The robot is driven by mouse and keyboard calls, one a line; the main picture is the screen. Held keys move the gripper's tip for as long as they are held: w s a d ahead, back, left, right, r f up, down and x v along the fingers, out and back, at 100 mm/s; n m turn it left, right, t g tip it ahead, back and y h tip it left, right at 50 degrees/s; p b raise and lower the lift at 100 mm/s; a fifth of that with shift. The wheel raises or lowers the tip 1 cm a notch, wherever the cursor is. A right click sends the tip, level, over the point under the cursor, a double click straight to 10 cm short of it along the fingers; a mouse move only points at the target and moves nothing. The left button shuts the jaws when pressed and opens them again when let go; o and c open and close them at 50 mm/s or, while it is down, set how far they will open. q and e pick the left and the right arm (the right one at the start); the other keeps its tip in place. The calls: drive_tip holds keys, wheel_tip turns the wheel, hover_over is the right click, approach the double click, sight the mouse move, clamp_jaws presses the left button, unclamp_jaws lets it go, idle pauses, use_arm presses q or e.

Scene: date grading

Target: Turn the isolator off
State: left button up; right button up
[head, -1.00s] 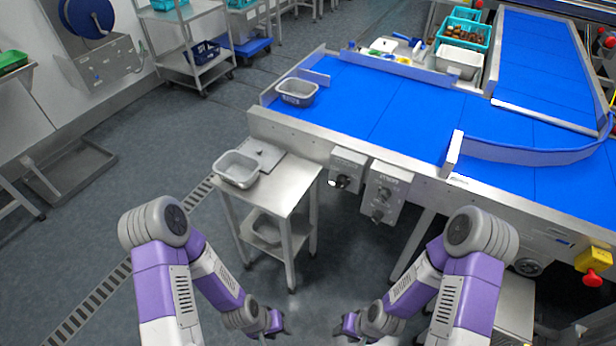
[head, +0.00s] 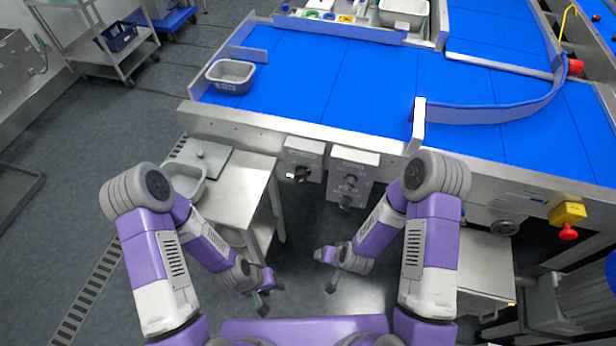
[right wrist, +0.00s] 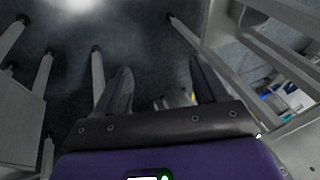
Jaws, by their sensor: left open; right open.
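Two grey control boxes are fixed to the front side of the conveyor. The left control box (head: 303,152) has one dark rotary handle (head: 301,174) with a pale patch beside it. The right control box (head: 352,166) has two dark knobs, one above the other. Their lettering is too small to read, so I cannot tell which is the isolator. My left gripper (head: 270,291) is open and empty, low in front of the boxes. My right gripper (head: 325,271) is open and empty, below the boxes and apart from them; its two fingers show spread in the right wrist view (right wrist: 160,85).
A steel side table (head: 236,192) with a grey tub (head: 187,184) stands left of the boxes. The blue conveyor (head: 330,85) carries another grey tub (head: 231,77). A yellow box with a red button (head: 568,232) hangs at the right. Floor between table and arms is clear.

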drive_tip(key=w+a+t+h+b, duration=0.1)
drive_tip(key=w+a+t, duration=0.15)
drive_tip(key=w, duration=0.35)
drive_tip(key=m+t+h+b, duration=0.3)
drive_tip(key=t+h+b, duration=0.35)
drive_tip(key=t, duration=0.45)
approach(299, 181)
drive_tip(key=w, duration=0.3)
drive_tip(key=shift+h, duration=0.45)
drive_tip(key=x, duration=0.3)
drive_tip(key=b+x, duration=0.1)
drive_tip(key=x, duration=0.3)
drive_tip(key=shift+w+d+f, duration=0.2)
drive_tip(key=shift+d, duration=0.15)
use_arm(q)
wheel_tip(299, 181, down, 10)
drive_tip(key=shift+s+r, duration=0.15)
drive_tip(key=shift+a, duration=0.1)
use_arm(e)
drive_tip(key=c, duration=1.1)
drive_tip(key=shift+o, duration=0.2)
